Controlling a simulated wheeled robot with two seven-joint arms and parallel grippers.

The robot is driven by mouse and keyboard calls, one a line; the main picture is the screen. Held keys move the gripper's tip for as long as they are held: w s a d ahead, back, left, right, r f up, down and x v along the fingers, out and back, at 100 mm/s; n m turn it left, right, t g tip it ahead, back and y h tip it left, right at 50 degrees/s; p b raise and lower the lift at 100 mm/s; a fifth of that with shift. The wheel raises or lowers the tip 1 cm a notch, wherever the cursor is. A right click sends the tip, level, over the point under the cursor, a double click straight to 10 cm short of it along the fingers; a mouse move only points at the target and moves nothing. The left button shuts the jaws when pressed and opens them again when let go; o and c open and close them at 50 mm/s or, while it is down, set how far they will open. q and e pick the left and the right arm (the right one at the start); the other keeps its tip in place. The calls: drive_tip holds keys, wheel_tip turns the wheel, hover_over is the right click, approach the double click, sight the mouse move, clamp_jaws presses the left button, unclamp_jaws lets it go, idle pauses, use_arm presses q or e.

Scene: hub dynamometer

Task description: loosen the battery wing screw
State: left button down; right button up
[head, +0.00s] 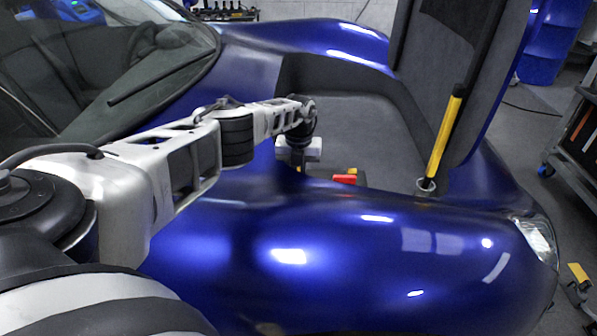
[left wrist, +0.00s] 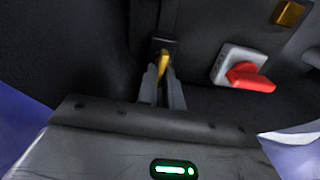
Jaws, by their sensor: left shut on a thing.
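My left arm comes in from the left and reaches down into the open front compartment of the blue car. In the left wrist view my left gripper (left wrist: 162,80) is shut on a small yellow piece, which appears to be the battery wing screw (left wrist: 163,65). The fingertips cover part of the screw, and its thread does not show. In the head view the wrist is seen over the compartment, but the fingertips and screw are hidden behind the fender. My right gripper is in neither view.
A red rotary handle (left wrist: 250,78) on a grey base lies right of my left gripper; its red top also shows in the head view (head: 344,179). A gold block (left wrist: 290,13) is farther right. A yellow strut (head: 445,137) stands by the raised hood (head: 425,75). The blue fender (head: 330,235) rises in front.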

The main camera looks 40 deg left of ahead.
use_arm(q)
drive_tip(key=shift+n, duration=0.4)
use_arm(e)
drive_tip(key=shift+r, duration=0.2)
use_arm(q)
drive_tip(key=c, duration=1.5)
unclamp_jaws()
drive_tip(key=shift+c, duration=0.2)
